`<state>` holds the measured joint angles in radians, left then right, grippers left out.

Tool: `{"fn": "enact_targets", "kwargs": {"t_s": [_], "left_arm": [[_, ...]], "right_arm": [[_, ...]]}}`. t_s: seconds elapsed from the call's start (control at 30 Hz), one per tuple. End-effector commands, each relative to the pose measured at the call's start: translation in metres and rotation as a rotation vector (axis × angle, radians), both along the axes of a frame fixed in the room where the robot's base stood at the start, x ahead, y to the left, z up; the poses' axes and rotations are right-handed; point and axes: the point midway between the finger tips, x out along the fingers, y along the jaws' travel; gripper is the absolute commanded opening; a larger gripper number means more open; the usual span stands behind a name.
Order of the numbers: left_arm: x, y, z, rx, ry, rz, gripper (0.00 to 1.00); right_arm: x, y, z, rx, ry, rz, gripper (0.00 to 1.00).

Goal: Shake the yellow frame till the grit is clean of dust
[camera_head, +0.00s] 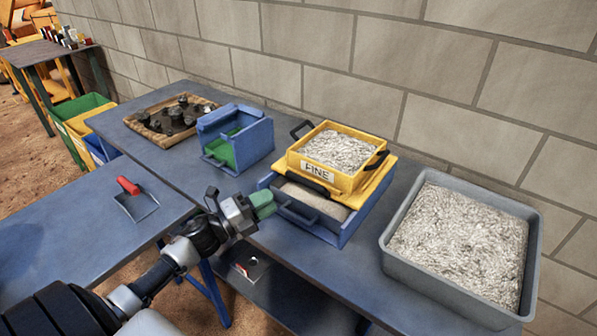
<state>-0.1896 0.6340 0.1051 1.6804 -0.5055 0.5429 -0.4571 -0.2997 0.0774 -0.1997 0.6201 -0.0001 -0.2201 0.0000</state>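The yellow frame (348,181), labelled FINE, sits level on a blue box (355,222) on the bench. Pale grey grit (337,150) fills it; I cannot tell how dusty the grit is. My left gripper (264,204), with green fingertips, is just left of the blue box, apart from the frame. Its finger gap is unclear. My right gripper is out of view.
A large grey tub of grit (392,262) stands at the right. A blue holder with a green inside (236,160) and a wooden tray of dark lumps (150,121) stand left. A red-handled scraper (142,207) lies on the front table. A block wall closes the back.

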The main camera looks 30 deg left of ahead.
Motion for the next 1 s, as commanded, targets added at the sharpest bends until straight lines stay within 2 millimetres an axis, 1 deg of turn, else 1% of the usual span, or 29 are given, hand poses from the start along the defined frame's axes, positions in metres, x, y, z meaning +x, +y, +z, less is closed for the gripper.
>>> {"fn": "enact_targets", "kwargs": {"t_s": [0.03,0.17,0.4,0.6,0.8,1.0], "left_arm": [[0.002,-0.001,0.002,0.0,0.0,0.002,0.29],[0.014,-0.007,0.003,0.0,-0.004,0.003,0.29],[0.054,-0.027,0.013,-0.001,-0.004,0.003,0.29],[0.081,-0.041,0.017,-0.001,-0.002,0.003,0.29],[0.093,-0.048,0.018,-0.001,-0.001,0.003,0.29],[0.094,-0.048,0.018,-0.001,0.0,0.003,0.29]], "right_arm": [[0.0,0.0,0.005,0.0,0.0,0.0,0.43],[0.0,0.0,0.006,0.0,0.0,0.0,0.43],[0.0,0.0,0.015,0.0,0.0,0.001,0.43],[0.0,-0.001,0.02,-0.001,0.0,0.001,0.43],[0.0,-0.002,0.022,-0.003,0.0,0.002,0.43],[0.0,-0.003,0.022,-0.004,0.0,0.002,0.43]]}}
